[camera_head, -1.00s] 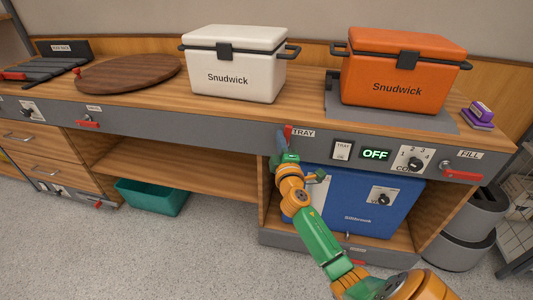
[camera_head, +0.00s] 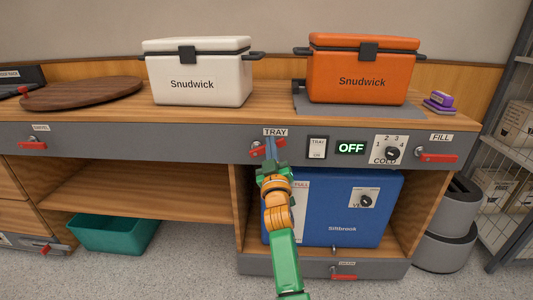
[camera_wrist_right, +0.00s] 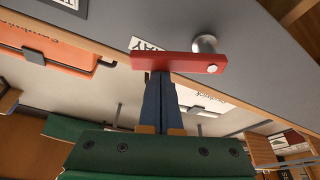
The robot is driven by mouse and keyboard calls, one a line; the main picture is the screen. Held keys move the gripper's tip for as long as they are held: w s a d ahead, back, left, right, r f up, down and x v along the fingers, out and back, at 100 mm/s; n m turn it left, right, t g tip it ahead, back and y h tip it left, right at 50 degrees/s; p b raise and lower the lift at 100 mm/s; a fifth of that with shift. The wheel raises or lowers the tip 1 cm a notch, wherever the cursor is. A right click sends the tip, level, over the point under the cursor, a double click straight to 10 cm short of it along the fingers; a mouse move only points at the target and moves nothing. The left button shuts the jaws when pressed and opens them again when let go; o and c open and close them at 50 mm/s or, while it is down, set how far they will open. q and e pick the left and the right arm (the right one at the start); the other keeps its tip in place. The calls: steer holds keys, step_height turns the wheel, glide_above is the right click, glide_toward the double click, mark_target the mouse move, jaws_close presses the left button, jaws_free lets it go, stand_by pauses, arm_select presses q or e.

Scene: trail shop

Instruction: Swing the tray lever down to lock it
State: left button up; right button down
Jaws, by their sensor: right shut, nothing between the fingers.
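The red tray lever (camera_head: 257,151) is on the grey front panel under the TRAY label (camera_head: 276,132). It lies nearly level in the head view, its right end a little higher than its left, with my fingers hiding its middle. In the wrist view the red lever bar (camera_wrist_right: 190,62) runs from its silver pivot post (camera_wrist_right: 206,44), tilted against the panel edge. My right gripper (camera_head: 270,150) is shut and empty. In the wrist view its blue fingertips (camera_wrist_right: 160,80) meet the bar's edge, seemingly touching it. My left gripper is not in view.
A white cooler (camera_head: 198,80) and an orange cooler (camera_head: 361,78) stand on the counter (camera_head: 272,100). A blue unit (camera_head: 345,215) sits below the panel. The FILL lever (camera_head: 437,158) and the swivel lever (camera_head: 33,146) are on the same panel. A teal bin (camera_head: 113,235) is at lower left.

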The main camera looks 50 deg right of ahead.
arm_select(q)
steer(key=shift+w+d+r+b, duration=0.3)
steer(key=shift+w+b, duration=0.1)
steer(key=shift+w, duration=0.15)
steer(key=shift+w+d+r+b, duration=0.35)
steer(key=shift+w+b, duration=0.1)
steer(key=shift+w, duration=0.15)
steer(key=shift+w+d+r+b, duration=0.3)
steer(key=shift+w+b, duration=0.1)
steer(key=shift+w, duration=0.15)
arm_select(e)
steer(key=shift+s+d+f+m+g+h, duration=0.2)
steer(key=shift+f+m+g+h, duration=0.3)
steer(key=shift+m, duration=0.7)
steer(key=shift+s+d+f+m+g+h, duration=0.2)
steer(key=shift+f+m+h, duration=0.35)
steer(key=shift+m, duration=0.65)
steer(key=shift+f, duration=0.1)
